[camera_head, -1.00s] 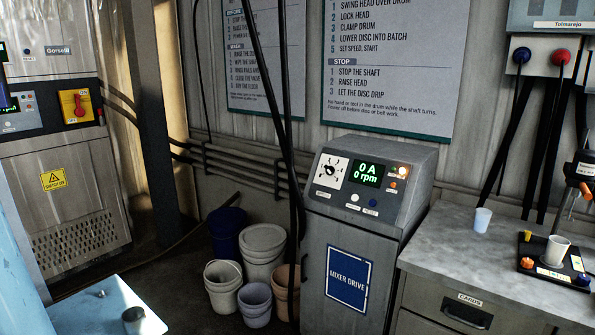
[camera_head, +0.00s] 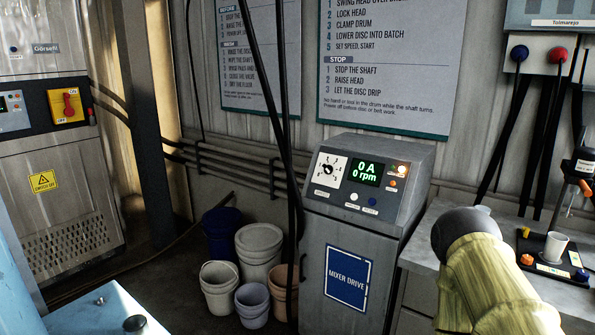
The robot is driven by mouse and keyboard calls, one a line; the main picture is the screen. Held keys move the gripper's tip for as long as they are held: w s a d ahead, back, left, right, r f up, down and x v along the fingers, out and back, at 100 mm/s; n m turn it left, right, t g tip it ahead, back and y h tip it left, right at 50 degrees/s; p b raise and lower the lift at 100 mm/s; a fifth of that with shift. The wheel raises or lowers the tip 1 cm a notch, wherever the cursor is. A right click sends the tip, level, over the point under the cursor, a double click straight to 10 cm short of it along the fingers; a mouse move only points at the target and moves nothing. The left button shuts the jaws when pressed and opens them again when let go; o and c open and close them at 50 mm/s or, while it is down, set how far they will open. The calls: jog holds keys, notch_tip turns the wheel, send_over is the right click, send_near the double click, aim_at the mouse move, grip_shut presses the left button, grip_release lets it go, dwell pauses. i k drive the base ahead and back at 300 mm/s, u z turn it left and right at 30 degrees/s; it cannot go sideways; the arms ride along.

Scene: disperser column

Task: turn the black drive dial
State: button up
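The black drive dial (camera_head: 328,170) sits on a white scale plate at the left of the sloped panel of the grey mixer drive cabinet (camera_head: 401,228). The green display (camera_head: 366,172) beside it reads 0 A and 0 rpm. A white button (camera_head: 354,197) and a blue button (camera_head: 373,202) are below the display. My arm, in a yellowish sleeve with a dark rounded end, shows at the lower right, in front of the bench and right of the cabinet. My gripper itself is not visible.
A grey bench (camera_head: 424,215) right of the cabinet carries a black tray (camera_head: 531,244) with a white cup (camera_head: 555,247). Several buckets (camera_head: 219,287) stand on the floor left of the cabinet. Dark hanging cables (camera_head: 289,130) run down by its left side. A blue surface (camera_head: 88,312) is at lower left.

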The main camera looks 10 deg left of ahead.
aim_at(328, 169)
jog(key=u, duration=0.05)
jog(key=k, duration=0.45)
jog(key=z, duration=0.45)
jog(key=i, duration=1.5)
jog(key=u, duration=0.6)
